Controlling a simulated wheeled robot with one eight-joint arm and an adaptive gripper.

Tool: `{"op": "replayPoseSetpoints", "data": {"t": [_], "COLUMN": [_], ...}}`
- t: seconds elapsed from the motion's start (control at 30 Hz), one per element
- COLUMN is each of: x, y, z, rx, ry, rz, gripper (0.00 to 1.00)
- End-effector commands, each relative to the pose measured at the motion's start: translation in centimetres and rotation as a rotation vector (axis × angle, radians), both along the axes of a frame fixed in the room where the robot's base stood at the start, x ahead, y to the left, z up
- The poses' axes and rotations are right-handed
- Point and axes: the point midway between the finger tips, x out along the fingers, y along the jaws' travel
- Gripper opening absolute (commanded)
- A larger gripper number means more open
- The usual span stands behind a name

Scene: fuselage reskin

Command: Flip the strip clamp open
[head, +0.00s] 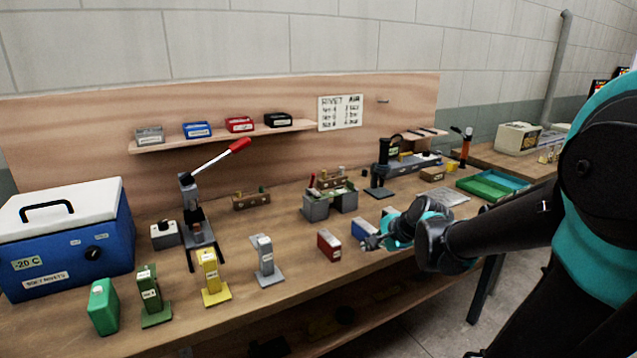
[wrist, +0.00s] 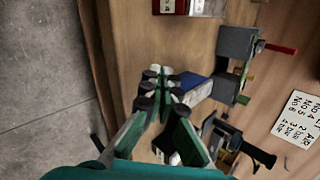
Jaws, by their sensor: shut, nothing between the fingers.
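No part is plainly labelled as the strip clamp. A grey block fixture (head: 317,209) with a small upright red handle (head: 312,180) stands mid-bench and may be it. In the wrist view the grey fixture (wrist: 236,42) is right of the fingertips, with its red handle (wrist: 281,48) sticking out. My gripper (head: 370,243) is over the bench's front part, right of the fixture and apart from it. In the wrist view my gripper (wrist: 156,73) has its fingertips together and empty. A blue block (head: 360,229) is close behind the gripper; whether they touch is unclear.
A red block (head: 328,245) stands left of the gripper. A black stand tool (head: 381,178) is behind it, and a green tray (head: 492,185) is at right. A lever press (head: 197,215) and blue cooler (head: 75,245) are at left. Bare wood (head: 300,280) lies along the front.

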Motion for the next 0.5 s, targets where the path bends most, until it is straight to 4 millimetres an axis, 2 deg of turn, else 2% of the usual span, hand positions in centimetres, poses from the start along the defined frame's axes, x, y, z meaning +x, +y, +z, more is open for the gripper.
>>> {"op": "replayPoseSetpoints", "data": {"t": [0.1,0.3,0.5], "x": [3.1,7.9,11.3], "y": [1.9,4.4,5.9], "z": [2.6,6.9,10.1], "rx": [0.220,0.592,0.871], "ry": [0.060,0.198,0.329], "rz": [-0.154,-0.394,-0.555], "gripper": [0.00,0.00,0.00]}}
